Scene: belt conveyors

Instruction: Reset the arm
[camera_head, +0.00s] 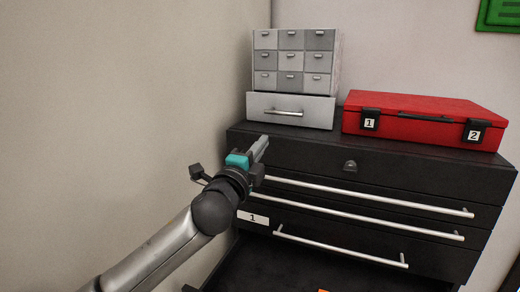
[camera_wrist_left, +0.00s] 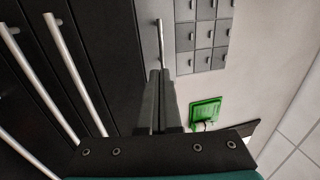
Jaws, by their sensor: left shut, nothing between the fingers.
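My left arm comes in from the lower left of the head view, and its gripper (camera_head: 262,146) is in front of the black drawer cabinet's left side. In the left wrist view the two fingers of the left gripper (camera_wrist_left: 160,75) lie together, shut and empty. The black cabinet (camera_head: 410,180) has several drawers with long silver handles. Its lowest visible drawer (camera_head: 222,272) stands pulled out, with part of an orange thing (camera_head: 323,291) at the picture's bottom edge. My right gripper is in neither view.
A grey small-drawer unit (camera_head: 292,62) stands on the cabinet at the back. A red case (camera_head: 420,112) with latches labelled 1 and 2 lies beside it on the right. A wall is close on the left. A green sign (camera_head: 500,14) hangs at upper right.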

